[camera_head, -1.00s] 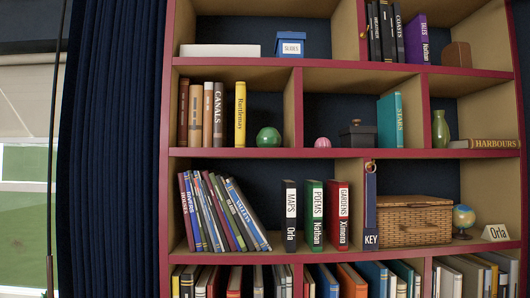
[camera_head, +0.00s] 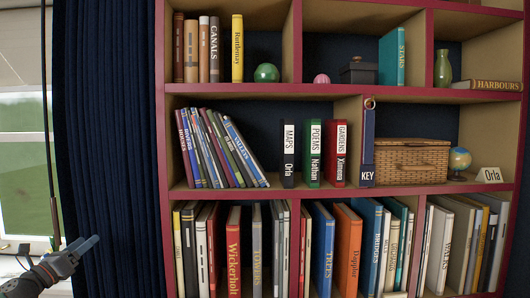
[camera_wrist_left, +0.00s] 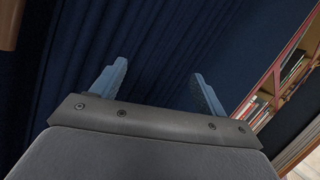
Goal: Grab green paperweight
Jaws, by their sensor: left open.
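The green paperweight (camera_head: 267,73) is a round green ball. It sits on the upper shelf in the head view, to the right of the yellow book and left of a wooden divider. My left gripper (camera_head: 85,245) is at the lower left of the head view, in front of the dark blue curtain and well away from the paperweight. In the left wrist view its two blue fingers (camera_wrist_left: 158,90) are spread apart with nothing between them. The paperweight is not in the left wrist view. My right gripper is not in view.
A yellow book (camera_head: 237,48) stands left of the paperweight. A pink ball (camera_head: 321,79) and a dark box (camera_head: 358,71) are in the adjoining compartment. The shelf board (camera_head: 290,96) has a red front edge. The dark blue curtain (camera_head: 108,130) hangs left of the bookcase.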

